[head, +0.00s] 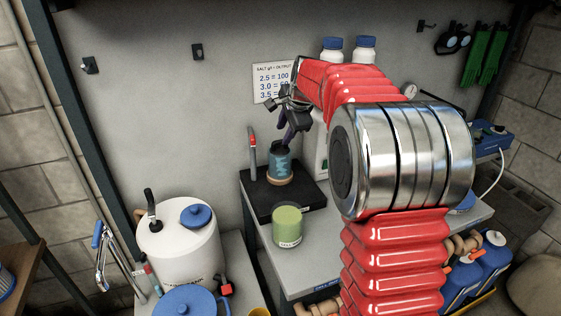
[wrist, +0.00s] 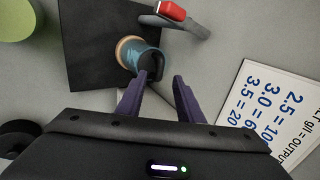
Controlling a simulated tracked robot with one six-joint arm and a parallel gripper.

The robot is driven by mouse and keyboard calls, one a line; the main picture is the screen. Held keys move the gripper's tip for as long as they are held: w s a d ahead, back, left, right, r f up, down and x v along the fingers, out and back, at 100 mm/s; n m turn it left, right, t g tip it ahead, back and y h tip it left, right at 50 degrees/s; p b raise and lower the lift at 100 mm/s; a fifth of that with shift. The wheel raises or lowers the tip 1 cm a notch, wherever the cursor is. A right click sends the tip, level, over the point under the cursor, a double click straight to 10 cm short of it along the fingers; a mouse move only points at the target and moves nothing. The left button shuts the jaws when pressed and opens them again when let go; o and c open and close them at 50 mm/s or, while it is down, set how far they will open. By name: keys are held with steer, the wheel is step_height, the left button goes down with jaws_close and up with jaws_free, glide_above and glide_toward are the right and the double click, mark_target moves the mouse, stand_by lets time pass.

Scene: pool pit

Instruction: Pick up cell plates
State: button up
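A teal see-through jar (head: 279,164) with a pale brown base stands on a black square platform (head: 262,198). Its top is dark, and the wrist view shows the jar (wrist: 146,54) with a dark part at its near end. I cannot make out separate cell plates; whether the dark part is the plates is unclear. My gripper (head: 290,136) is above the jar, its purple fingers pointing down at it. In the wrist view my gripper (wrist: 158,80) has its fingers apart, with nothing seen held between them. The jar's dark end lies just beyond the fingertips.
A red-tipped upright holder (head: 252,152) stands at the platform's back left. A green jar (head: 287,226) stands in front. A white tank (head: 180,242) with a blue cap is to the left. A salt-output sign (head: 272,82) hangs on the wall behind. White blue-capped bottles (head: 364,50) stand behind my arm.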

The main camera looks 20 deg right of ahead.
mark_target(280, 141)
steer(key=shift+x, duration=2.6)
steer(key=shift+c, duration=0.2)
jaws_close()
